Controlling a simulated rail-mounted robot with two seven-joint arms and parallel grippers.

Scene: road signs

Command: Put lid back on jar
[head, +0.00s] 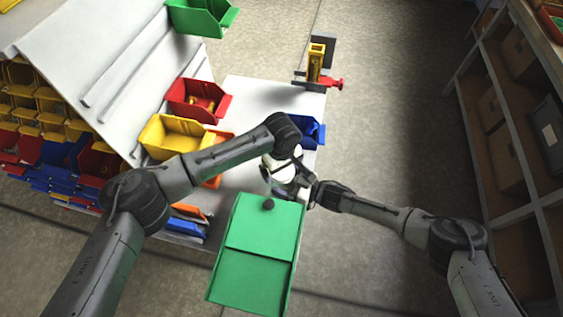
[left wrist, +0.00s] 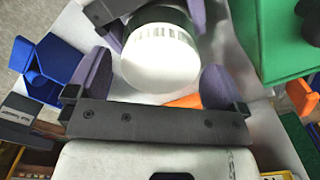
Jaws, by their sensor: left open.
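A white round jar (left wrist: 160,62) with a barcode-like label on its side shows in the left wrist view, its smooth white end facing the camera. I cannot tell a separate lid from it. My left gripper (left wrist: 150,88) is open, with one purple pad on each side of that white end and gaps between. My right gripper (left wrist: 155,22) reaches in from behind, its purple pads against the two sides of the jar.
A green box (head: 253,283) stands just in front of the grippers. Red (head: 182,104), yellow (head: 157,138) and blue (head: 313,140) bins line the white table (head: 262,93). A yellow-and-red device (head: 316,65) stands at the far end. Shelves (head: 520,150) stand at the right, past open floor.

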